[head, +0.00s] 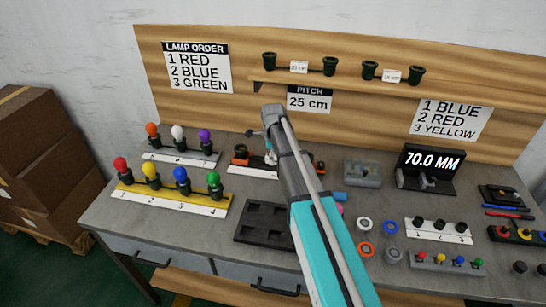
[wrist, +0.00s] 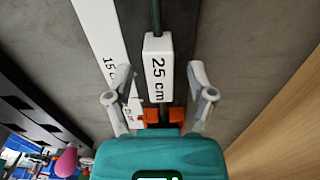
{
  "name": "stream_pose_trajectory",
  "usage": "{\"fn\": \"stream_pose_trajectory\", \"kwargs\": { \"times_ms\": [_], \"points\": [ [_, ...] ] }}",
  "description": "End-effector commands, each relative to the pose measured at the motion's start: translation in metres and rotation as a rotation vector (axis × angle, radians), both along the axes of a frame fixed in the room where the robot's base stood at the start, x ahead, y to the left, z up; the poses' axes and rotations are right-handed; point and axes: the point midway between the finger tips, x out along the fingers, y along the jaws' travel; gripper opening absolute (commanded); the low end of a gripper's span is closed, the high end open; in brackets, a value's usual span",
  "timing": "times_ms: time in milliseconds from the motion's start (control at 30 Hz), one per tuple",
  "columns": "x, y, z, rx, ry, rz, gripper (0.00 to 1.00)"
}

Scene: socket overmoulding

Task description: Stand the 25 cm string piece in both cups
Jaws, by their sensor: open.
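The 25 cm string piece shows in the wrist view as a white block label (wrist: 158,68) reading "25 cm" on a dark green cord (wrist: 157,14). An orange cup (wrist: 176,114) lies just below the label there. My gripper (wrist: 160,70) is open, with one grey finger on each side of the label and visible gaps to it. In the head view, one orange cup (head: 240,161) shows left of my arm and another (head: 320,167) right of it. My arm hides the middle between them. Whether the piece's ends sit in the cups cannot be told.
The wall shelf (head: 345,93) carries two labelled string pieces with dark green sockets. A dark compartment tray (head: 245,233) lies in front, and lamp racks (head: 172,202) stand at left. A grey fixture (head: 362,174) and a 70.0 MM gauge (head: 428,185) stand at right.

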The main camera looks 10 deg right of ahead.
Motion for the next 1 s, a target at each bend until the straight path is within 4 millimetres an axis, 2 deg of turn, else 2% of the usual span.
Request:
{"fn": "stream_pose_trajectory", "kwargs": {
  "times_ms": [267,1000],
  "points": [
    [0.0,0.0,0.012,0.0,0.0,0.0,0.71],
    [0.0,0.0,0.071,0.0,0.0,0.0,0.71]
  ]
}}
